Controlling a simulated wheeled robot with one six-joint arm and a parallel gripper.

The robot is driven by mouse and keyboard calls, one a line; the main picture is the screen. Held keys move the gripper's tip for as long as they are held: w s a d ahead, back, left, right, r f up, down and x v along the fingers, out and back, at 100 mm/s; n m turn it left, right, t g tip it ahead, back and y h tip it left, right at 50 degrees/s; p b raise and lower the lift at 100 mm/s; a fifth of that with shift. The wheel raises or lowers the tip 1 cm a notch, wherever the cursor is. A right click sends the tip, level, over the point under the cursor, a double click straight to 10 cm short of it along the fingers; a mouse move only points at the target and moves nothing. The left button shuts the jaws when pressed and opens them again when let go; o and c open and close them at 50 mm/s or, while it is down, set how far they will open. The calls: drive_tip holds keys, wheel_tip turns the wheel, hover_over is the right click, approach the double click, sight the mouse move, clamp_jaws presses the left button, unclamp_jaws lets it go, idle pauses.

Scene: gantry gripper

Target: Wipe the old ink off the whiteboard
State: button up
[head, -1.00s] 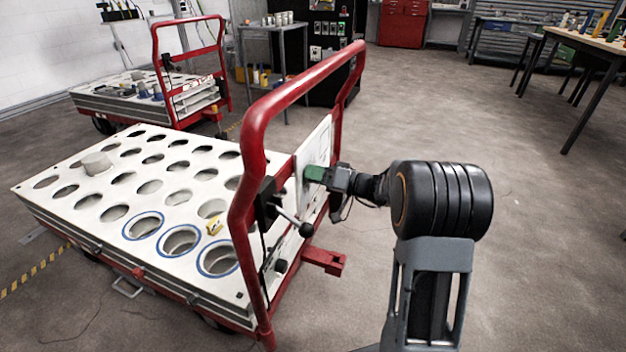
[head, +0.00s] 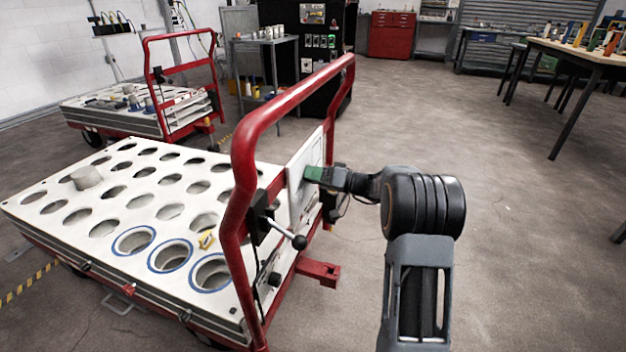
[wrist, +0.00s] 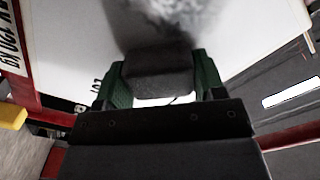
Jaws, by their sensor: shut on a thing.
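The whiteboard (head: 297,191) is a small white panel fixed upright on the red handle frame of the near cart. In the wrist view the whiteboard (wrist: 75,45) fills the upper part, with a dark grey ink smudge (wrist: 178,12) at the top centre. My gripper (head: 313,174) has green fingers and is at the board's face. In the wrist view my gripper (wrist: 160,78) is shut on a dark grey eraser block (wrist: 158,68), which lies at the lower end of the smudge. I cannot tell whether the block touches the board. The ink behind it is hidden.
The near cart's red handle (head: 245,150) surrounds the board. A black lever (head: 285,235) sticks out below the board. The white cart top (head: 60,190) has rows of round holes. A second cart (head: 130,115) stands behind. The floor at right is clear up to a table (head: 575,50).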

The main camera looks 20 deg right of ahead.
drive_tip(key=shift+w+d, duration=0.25)
drive_tip(key=shift+w, duration=0.2)
drive_tip(key=v, duration=0.6)
idle(0.4)
drive_tip(key=shift+s+d, duration=0.1)
drive_tip(key=v, duration=0.2)
drive_tip(key=shift+s+d, duration=0.2)
drive_tip(key=shift+d, duration=0.1)
idle(0.6)
